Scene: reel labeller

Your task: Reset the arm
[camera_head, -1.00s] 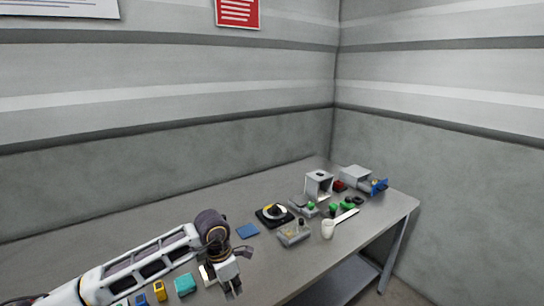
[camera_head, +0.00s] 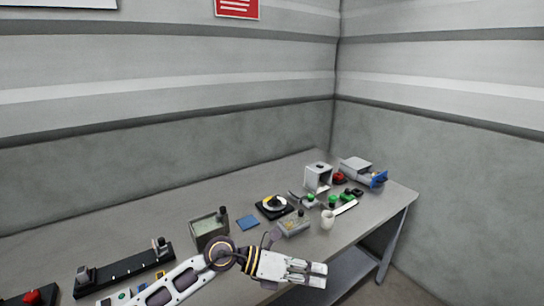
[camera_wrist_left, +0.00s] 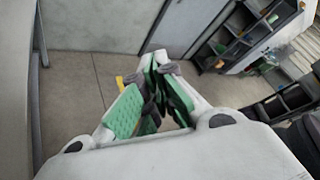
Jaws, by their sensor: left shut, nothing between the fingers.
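My left arm comes in from the lower left in the head view and reaches across the table's front edge. My left gripper (camera_head: 318,275) points right, past the front edge of the table, with its fingers together and nothing in them. In the left wrist view the gripper (camera_wrist_left: 155,95) shows green finger pads close together above open floor. My right gripper is in neither view.
In the wrist view, dark shelves (camera_wrist_left: 240,40) stand beyond clear floor.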

